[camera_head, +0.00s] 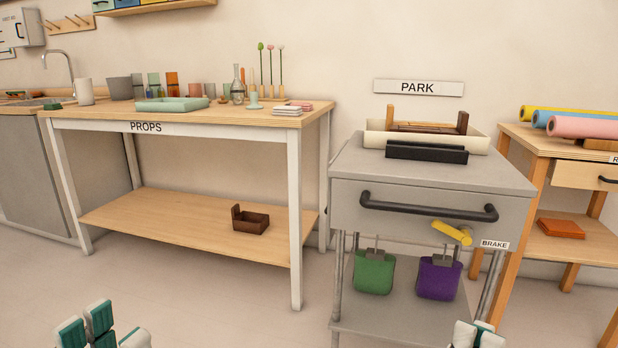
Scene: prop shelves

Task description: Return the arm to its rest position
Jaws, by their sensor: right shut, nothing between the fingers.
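My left gripper (104,330) shows at the bottom left edge, over the floor. Its white and teal fingers are spread apart with nothing seen between them; the rest of it is cut off by the frame. My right gripper (475,336) shows at the bottom edge, in front of the grey cart's lower shelf. Its fingers are close together, shut and empty. Only the fingertips of both grippers are in view. Neither gripper is seen touching anything.
A grey cart (440,175) with a black handle (428,207) and yellow brake lever (452,232) stands ahead, right of centre. The PROPS table (225,120) is left. A wooden shelf unit (560,150) is at right. Floor (210,300) before the table is clear.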

